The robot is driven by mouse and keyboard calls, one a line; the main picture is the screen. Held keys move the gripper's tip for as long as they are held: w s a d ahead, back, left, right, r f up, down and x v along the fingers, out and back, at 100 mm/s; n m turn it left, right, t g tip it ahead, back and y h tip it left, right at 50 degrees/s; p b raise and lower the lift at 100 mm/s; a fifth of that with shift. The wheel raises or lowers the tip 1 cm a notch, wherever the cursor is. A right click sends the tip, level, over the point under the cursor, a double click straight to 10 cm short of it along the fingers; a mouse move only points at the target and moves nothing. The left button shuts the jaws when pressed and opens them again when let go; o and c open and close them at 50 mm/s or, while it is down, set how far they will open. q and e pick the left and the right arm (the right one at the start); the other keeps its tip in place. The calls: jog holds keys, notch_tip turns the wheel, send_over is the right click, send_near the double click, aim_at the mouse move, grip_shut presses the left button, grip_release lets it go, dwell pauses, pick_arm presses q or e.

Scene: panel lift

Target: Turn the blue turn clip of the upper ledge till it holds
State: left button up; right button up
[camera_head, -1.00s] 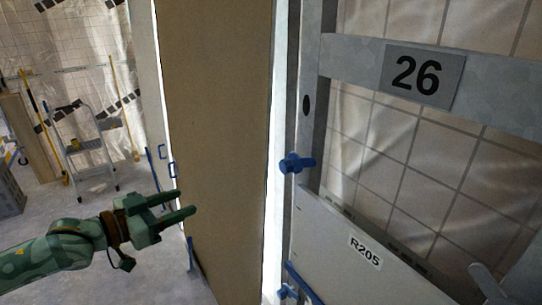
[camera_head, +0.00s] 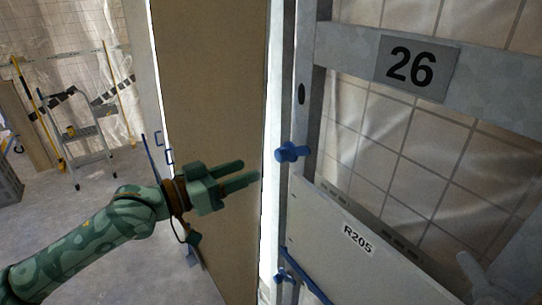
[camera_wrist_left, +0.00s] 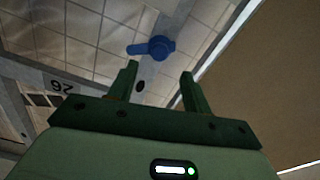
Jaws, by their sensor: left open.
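The blue turn clip (camera_head: 291,152) sits on the grey upright (camera_head: 296,100), just above the R205 panel. Its lever points to the right, roughly level, in the head view. My left gripper (camera_head: 250,178) is open and empty, to the left of the clip and a little lower in the picture, with a gap between them. In the left wrist view the clip (camera_wrist_left: 152,48) shows beyond the open fingertips (camera_wrist_left: 160,70), with nothing between them. My right gripper is not in view.
A tall brown board (camera_head: 210,90) stands behind my left gripper. A grey panel marked R205 (camera_head: 345,255) sits right of the upright, with another blue fitting (camera_head: 283,276) lower down. A crossbar (camera_head: 345,50) bears the sign 26 (camera_head: 418,68). A stepladder (camera_head: 85,150) stands far left.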

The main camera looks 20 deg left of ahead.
aim_at(278, 158)
pick_arm(q)
jog(key=p+x, duration=0.1)
jog(key=x, duration=0.7)
jog(key=c, duration=1)
